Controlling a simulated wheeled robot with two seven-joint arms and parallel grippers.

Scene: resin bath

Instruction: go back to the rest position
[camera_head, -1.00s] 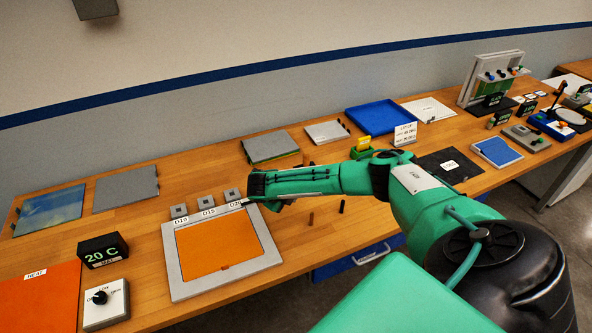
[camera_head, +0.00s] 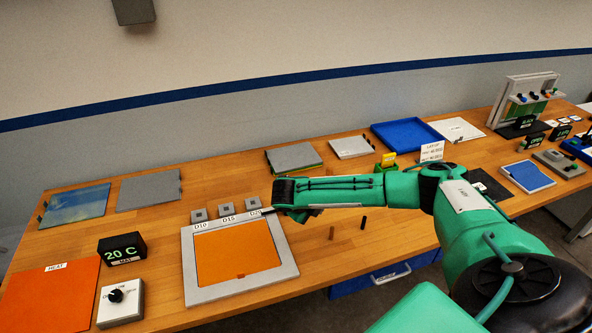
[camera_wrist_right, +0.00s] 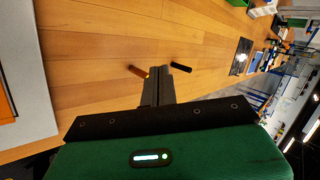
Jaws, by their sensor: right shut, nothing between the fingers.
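My right arm comes in from the right in the head view. Its gripper (camera_head: 268,211) is just above the upper right corner of the grey-framed tray with an orange sheet (camera_head: 190,262). In the right wrist view the two fingers (camera_wrist_right: 158,75) are together, with nothing between them. Beyond the fingertips on the table lie or stand a brown peg (camera_wrist_right: 138,71) and a black peg (camera_wrist_right: 181,67); the pegs also show below my forearm in the head view. My left gripper is not in view.
Three small grey blocks (camera_head: 225,209) stand behind the tray. A 20 C display (camera_head: 122,250), a knob box (camera_head: 121,303) and an orange HEAT plate (camera_head: 50,298) are at the left. A blue tray (camera_head: 408,137) and a card stand (camera_head: 431,152) lie behind my arm.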

